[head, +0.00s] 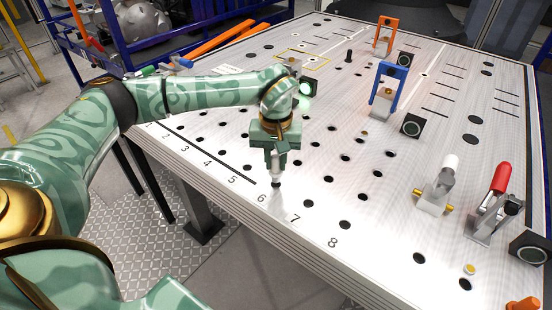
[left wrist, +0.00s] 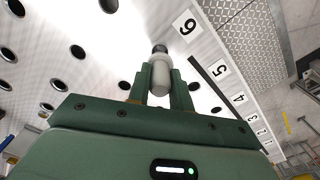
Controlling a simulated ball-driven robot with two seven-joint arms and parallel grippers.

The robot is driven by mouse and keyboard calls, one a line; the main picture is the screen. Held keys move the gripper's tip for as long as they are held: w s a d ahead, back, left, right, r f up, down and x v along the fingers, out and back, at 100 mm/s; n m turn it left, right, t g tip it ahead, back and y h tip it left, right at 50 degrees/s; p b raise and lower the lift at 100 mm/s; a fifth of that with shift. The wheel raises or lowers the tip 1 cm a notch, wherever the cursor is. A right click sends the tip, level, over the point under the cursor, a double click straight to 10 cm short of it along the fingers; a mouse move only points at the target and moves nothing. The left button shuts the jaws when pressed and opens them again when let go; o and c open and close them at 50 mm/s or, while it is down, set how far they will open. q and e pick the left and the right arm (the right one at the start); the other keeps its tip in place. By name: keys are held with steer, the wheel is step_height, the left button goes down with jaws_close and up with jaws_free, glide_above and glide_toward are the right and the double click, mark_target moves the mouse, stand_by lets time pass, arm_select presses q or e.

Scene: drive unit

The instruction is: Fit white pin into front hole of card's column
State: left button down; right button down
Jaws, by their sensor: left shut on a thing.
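My left gripper (head: 275,168) points down over the front edge of the perforated table, with its fingers shut on the white pin (head: 276,172). In the left wrist view the white pin (left wrist: 160,75) stands between the two fingers (left wrist: 161,88), with a dark end (left wrist: 159,48) beyond them. Front holes show near the 7 (head: 309,204) and near the 8 (head: 345,224). I cannot make out the card. My right gripper is out of view.
The white table (head: 400,255) has rows of holes and printed numbers along its front edge. A blue bracket (head: 386,90) and an orange bracket (head: 385,36) stand farther back. A red-handled clamp (head: 492,200) and a white-tipped clamp (head: 437,190) stand at the right.

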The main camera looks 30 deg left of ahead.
mark_target(276, 172)
arm_select(q)
steer(key=shift+f, duration=0.2)
steer(key=shift+f+b, duration=0.65)
steer(key=shift+f, duration=1.25)
steer(key=c, duration=1.2)
jaws_free()
steer(key=shift+o, duration=0.2)
steer(key=shift+r, duration=0.1)
